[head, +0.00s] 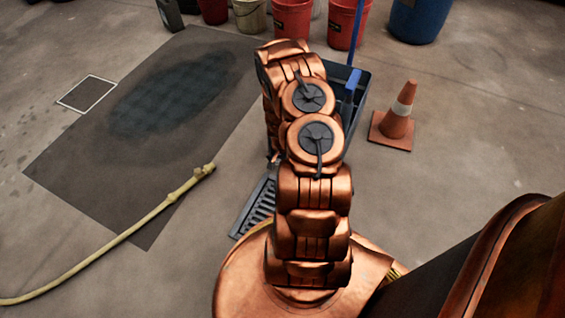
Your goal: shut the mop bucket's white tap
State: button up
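The mop bucket (362,88) is a dark blue-grey bin standing on the floor behind my arm in the head view. A blue handle (352,84) stands up at it. My arm covers its left and near sides. The white tap is not visible; it is hidden or out of view. My arm folds over in front of the bucket. Only a small piece that may be my gripper (273,157) shows at the arm's left edge, low beside the bucket. Its fingers and anything between them are hidden.
An orange cone (397,118) stands right of the bucket. A slotted floor grate (256,208) lies left of my base. A yellow hose (140,225) crosses a dark mat (90,165) at left. Red buckets (293,18) and a blue drum (418,18) line the back.

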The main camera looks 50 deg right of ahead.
jog(key=shift+w+d+m, duration=0.15)
jog(key=shift+w+m, duration=0.15)
jog(key=shift+m, duration=0.2)
jog(key=o, duration=1)
jog(key=shift+s, duration=0.15)
jog(key=shift+r, duration=0.1)
jog(key=shift+r, duration=0.4)
notch_tip(320, 180, up, 11)
jog(key=shift+r, duration=0.1)
dwell(0.3)
